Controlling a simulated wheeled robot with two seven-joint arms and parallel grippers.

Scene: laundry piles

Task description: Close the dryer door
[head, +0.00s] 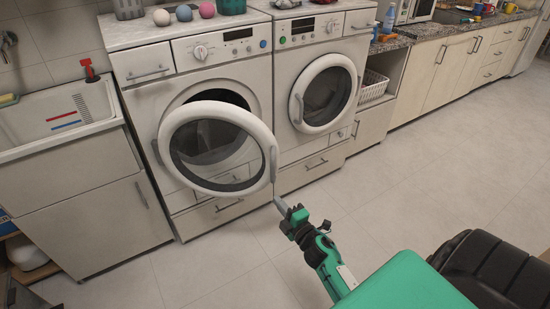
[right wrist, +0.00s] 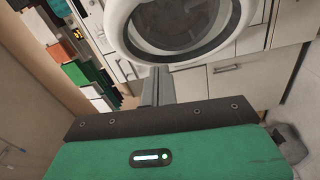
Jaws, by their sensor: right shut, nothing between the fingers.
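The left of two white front-loading machines (head: 143,110) has its round door (head: 167,157) swung part way open, with a dark drum opening behind it. The frames do not show clearly which machine is the dryer. The open door has a white rim, a glass middle and a grey handle (head: 274,165) on its right edge. My right gripper (head: 279,203) is shut and empty, just below and right of that handle; I cannot tell if it touches the door. In the right wrist view its fingers (right wrist: 157,88) point towards a round door (right wrist: 181,22). My left gripper is not in view.
The right machine's door (head: 325,93) looks shut or nearly so. A sink cabinet (head: 90,215) stands at the left. A white basket (head: 373,88) sits in a shelf at the right, beside low cabinets (head: 440,75). The tiled floor (head: 420,170) in front is mostly clear.

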